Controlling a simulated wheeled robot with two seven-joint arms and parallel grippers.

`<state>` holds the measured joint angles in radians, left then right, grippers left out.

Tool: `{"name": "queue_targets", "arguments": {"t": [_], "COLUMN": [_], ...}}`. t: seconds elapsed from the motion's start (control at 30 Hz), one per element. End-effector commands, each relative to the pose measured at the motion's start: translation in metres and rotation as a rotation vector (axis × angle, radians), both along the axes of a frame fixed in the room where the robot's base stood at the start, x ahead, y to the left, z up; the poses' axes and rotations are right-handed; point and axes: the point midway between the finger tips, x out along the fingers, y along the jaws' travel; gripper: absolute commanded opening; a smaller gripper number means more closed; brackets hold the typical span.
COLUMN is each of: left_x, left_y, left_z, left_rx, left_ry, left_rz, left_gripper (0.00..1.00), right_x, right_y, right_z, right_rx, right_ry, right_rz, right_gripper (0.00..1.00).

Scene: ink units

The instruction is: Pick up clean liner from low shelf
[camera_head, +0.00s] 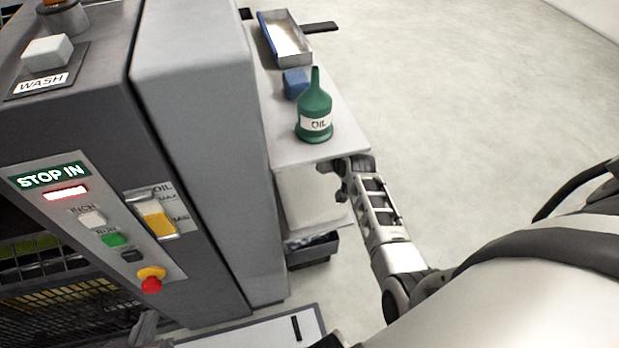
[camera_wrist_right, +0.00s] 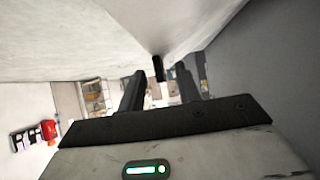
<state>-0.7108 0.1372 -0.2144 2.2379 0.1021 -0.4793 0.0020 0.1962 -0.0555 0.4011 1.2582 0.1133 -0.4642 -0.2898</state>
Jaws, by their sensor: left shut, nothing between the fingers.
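I cannot make out a clean liner for certain in either view. Below the side table (camera_head: 345,145), a pale panel (camera_head: 305,195) and a dark bin (camera_head: 312,252) with something greyish in it show at low level. My right arm comes in from the right, and its gripper (camera_head: 342,182) is at the table's front right corner, partly hidden. In the right wrist view its two dark fingers (camera_wrist_right: 158,92) stand apart with nothing clearly held between them. My left gripper (camera_head: 143,328) shows only in part at the bottom left, shut and empty, in front of the machine.
A green oil can (camera_head: 314,112), a blue block (camera_head: 295,83) and a metal tray (camera_head: 285,40) stand on the table. The grey press (camera_head: 200,90) blocks the left. A white panel with a black slot (camera_head: 265,332) lies low in front. Floor at right is clear.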

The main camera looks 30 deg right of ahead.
Motion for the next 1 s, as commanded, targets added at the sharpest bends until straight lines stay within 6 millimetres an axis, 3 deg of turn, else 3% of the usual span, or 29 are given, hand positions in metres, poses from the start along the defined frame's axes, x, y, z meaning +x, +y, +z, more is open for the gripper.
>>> {"name": "queue_targets", "arguments": {"t": [0.3, 0.43, 1.0], "left_x": [0.001, 0.001, -0.001], "left_y": [-0.001, -0.001, -0.001], "left_z": [0.005, 0.005, 0.009], "left_rx": [-0.002, -0.002, -0.001], "left_ry": [-0.017, -0.017, 0.001], "left_rz": [-0.001, -0.002, -0.004], "left_gripper": [0.00, 0.00, 0.00], "right_x": [0.003, 0.003, 0.004], "right_y": [-0.001, -0.001, 0.000], "right_z": [-0.001, -0.001, 0.010], "right_rx": [-0.001, -0.001, -0.001], "right_ry": [0.001, 0.001, -0.003], "right_rz": [0.001, 0.001, 0.001], "right_gripper": [0.34, 0.00, 0.00]}}
